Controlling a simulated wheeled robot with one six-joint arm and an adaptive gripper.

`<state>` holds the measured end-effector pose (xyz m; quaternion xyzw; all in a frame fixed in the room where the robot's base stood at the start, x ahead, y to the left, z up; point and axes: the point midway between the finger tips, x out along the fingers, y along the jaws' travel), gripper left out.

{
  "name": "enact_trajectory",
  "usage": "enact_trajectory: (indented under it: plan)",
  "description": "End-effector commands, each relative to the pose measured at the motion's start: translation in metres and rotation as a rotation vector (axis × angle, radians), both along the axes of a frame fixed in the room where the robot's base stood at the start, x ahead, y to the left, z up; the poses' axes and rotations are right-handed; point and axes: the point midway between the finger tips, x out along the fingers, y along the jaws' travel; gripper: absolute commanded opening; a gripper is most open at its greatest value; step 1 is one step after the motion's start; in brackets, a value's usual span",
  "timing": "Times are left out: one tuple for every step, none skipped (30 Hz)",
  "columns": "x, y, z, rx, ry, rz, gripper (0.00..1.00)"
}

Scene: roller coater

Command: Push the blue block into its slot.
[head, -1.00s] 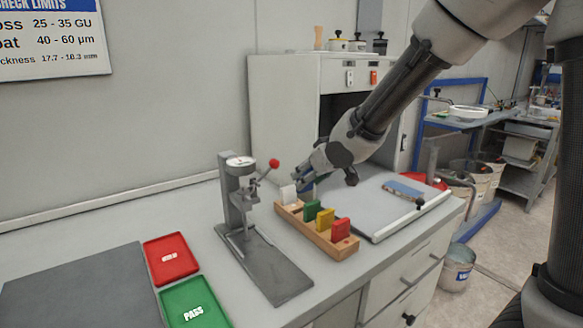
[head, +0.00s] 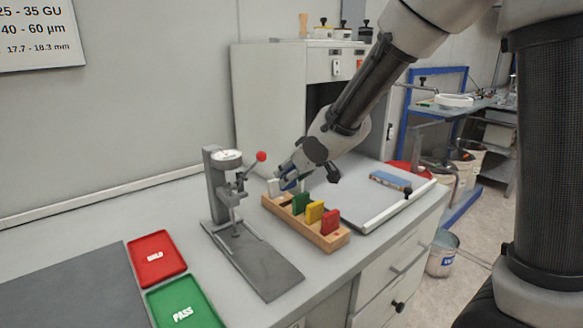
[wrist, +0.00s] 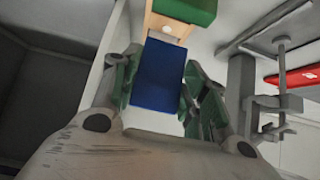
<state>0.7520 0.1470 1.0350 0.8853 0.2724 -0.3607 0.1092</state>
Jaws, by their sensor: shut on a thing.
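The blue block (wrist: 158,76) sits between the fingers of my gripper (wrist: 157,92) in the wrist view. My gripper is shut on it. The green block (head: 301,203), yellow block (head: 315,211) and red block (head: 331,221) stand upright in the rack. In the wrist view the block's far end meets the rack's wood (wrist: 157,24); I cannot tell how deep it sits.
A gauge stand (head: 222,190) with a red-knobbed lever is left of the rack. A red tray (head: 158,278) and a green PASS tray (head: 163,297) lie at front left. A flat board (head: 365,220) with a blue-topped piece (head: 390,180) lies to the right. A cabinet (head: 265,110) stands behind.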

Motion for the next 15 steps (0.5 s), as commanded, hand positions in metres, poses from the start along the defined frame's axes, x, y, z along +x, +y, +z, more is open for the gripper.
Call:
enact_trajectory:
  plan:
    - [0.000, 0.000, -0.006, -0.001, 0.000, -0.001, 0.18]
    - [0.000, 0.000, -0.009, -0.002, 0.001, -0.001, 0.18]
    - [0.000, 0.000, -0.013, -0.002, 0.002, -0.001, 0.18]
    - [0.000, 0.000, -0.016, -0.001, 0.002, -0.001, 0.18]
    - [0.000, 0.000, -0.018, -0.001, 0.002, 0.000, 0.18]
    - [0.000, 0.000, -0.022, -0.001, 0.002, 0.000, 0.18]
    - [0.000, 0.000, -0.024, -0.001, 0.002, -0.001, 0.18]
    - [0.000, 0.000, -0.026, -0.001, 0.002, -0.001, 0.18]
    - [0.000, 0.000, -0.029, -0.001, 0.002, 0.000, 0.18]
    - [0.000, 0.000, -0.030, -0.001, 0.000, 0.001, 0.18]
    - [0.000, 0.000, -0.031, -0.002, 0.000, 0.000, 0.18]
    - [0.000, 0.000, -0.033, -0.001, 0.000, -0.001, 0.18]
    - [0.000, 0.000, -0.033, -0.001, 0.001, -0.001, 0.18]
    - [0.000, 0.000, -0.034, -0.001, 0.001, -0.001, 0.18]
    - [0.000, 0.000, -0.035, -0.001, 0.000, -0.002, 0.18]
